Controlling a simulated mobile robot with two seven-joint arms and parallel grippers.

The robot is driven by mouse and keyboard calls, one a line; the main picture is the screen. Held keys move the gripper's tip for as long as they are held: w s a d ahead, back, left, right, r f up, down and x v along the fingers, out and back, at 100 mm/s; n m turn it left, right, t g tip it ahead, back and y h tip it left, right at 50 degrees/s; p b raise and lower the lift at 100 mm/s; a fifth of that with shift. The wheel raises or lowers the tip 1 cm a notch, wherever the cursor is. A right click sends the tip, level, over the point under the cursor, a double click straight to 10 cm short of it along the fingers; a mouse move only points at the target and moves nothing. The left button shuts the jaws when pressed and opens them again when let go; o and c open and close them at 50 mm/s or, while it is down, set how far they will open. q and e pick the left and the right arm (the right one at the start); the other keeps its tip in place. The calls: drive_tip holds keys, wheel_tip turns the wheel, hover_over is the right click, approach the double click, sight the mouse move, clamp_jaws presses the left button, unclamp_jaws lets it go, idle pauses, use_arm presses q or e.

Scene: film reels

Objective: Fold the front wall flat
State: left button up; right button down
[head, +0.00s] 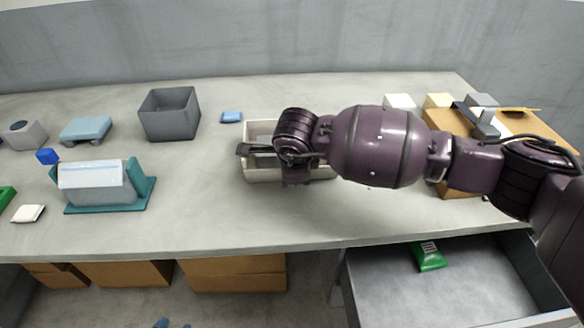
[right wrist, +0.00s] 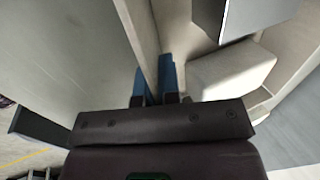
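A pale beige crate (head: 262,174) stands mid-table, partly hidden by my right arm. My right gripper (head: 246,150) is over its left part. In the right wrist view the blue fingers (right wrist: 155,85) stand one on each side of a thin pale wall (right wrist: 141,35), close against it; the gripper looks shut on this wall, which stands upright. The crate's inside, with a whitish block (right wrist: 232,75), shows to the right of the wall. My left gripper is not in view.
A dark grey bin (head: 170,116) and a small blue block (head: 231,117) lie left of the crate. A teal stand (head: 140,192) with a pale box is further left. An open drawer (head: 400,285) with a green item (head: 429,258) is at the lower right. The table in front of the crate is clear.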

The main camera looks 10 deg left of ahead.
drive_tip(key=shift+s+d+f+t+p, duration=0.1)
drive_tip(key=shift+s+t+p, duration=0.2)
drive_tip(key=shift+t, duration=0.35)
drive_tip(key=shift+s+t+p, duration=0.1)
drive_tip(key=shift+t+p, duration=0.25)
drive_tip(key=shift+t, duration=0.3)
drive_tip(key=shift+f+y, duration=0.1)
drive_tip(key=shift+y, duration=0.2)
drive_tip(key=c, duration=1.4)
unclamp_jaws()
drive_tip(key=shift+o, duration=0.4)
drive_tip(key=shift+s+r, duration=0.2)
drive_tip(key=shift+r, duration=0.15)
drive_tip(key=p+v, duration=0.2)
drive_tip(key=v, duration=0.8)
drive_tip(key=shift+s, duration=0.2)
